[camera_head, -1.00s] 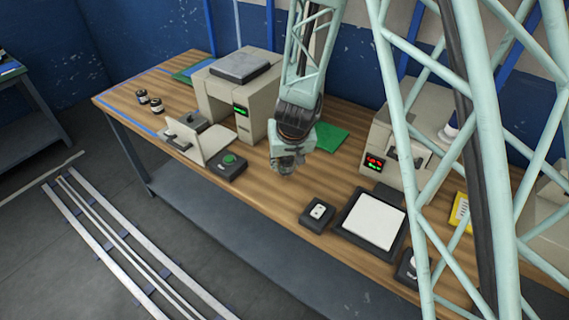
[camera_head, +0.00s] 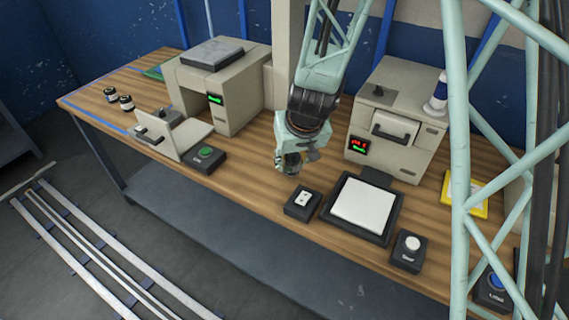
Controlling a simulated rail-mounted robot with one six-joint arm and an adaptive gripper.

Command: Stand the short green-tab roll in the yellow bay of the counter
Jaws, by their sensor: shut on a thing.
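My gripper (camera_head: 289,160) points down over the wooden counter (camera_head: 265,135), behind the small black switch box. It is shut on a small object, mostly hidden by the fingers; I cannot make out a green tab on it. A yellow-edged bay (camera_head: 483,210) with a pale inside lies at the right of the counter, well to the right of my gripper and partly behind a pale green lattice. Two short dark-and-white rolls (camera_head: 110,95) (camera_head: 126,103) stand at the counter's far left. Their tab colours are too small to tell.
A beige machine with a green display (camera_head: 197,92) stands left; another with a red-green display (camera_head: 392,138) stands right, a white-and-blue cylinder (camera_head: 437,95) on top. In front are a black-framed white pad (camera_head: 361,204), a switch box (camera_head: 302,203) and button boxes (camera_head: 205,158) (camera_head: 409,250).

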